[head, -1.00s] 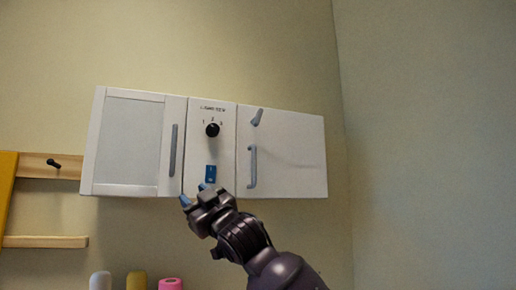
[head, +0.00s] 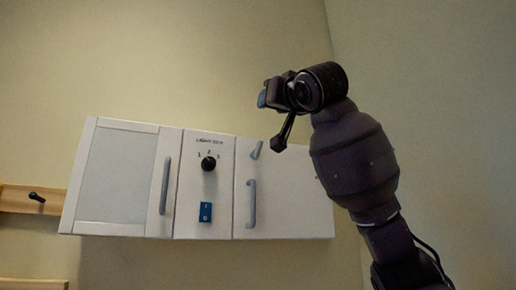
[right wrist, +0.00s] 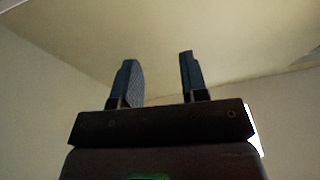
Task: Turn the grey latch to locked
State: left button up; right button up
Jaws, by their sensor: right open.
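The grey latch (head: 256,150) is a small lever near the top left corner of the cabinet's right door. It sits tilted, with its upper end leaning right. My right gripper (head: 263,98) is raised above the latch, apart from it, near the top of the cabinet. In the right wrist view its two fingers (right wrist: 157,80) stand apart with nothing between them, against wall and ceiling. The latch does not show in that view. My left gripper is in neither view.
The white wall cabinet (head: 290,205) has a grey bar handle (head: 252,203) below the latch. Its middle panel bears a black knob (head: 208,163) and a blue switch (head: 205,212). A wooden peg rail (head: 18,199) is at left. The wall above is clear.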

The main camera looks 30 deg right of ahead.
aim_at(261, 145)
jog(key=w+d+f+m+g+p, duration=0.1)
jog(key=w, duration=0.3)
jog(key=w+d+f+m+g+p, duration=0.1)
jog(key=w+d+f, duration=0.1)
jog(key=w, duration=0.2)
jog(key=w+d+f+m+g+h+p, duration=0.1)
jog(key=w+f+m+g, duration=0.1)
jog(key=w, duration=0.2)
jog(key=shift+d, duration=0.4)
jog(key=shift+w+d+p, duration=0.1)
jog(key=shift+w+p, duration=0.25)
jog(key=shift+w, duration=0.1)
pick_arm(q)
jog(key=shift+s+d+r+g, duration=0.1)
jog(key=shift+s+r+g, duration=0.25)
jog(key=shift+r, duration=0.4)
pick_arm(e)
jog(key=shift+f, duration=0.1)
jog(key=shift+c, duration=0.3)
grip_shut()
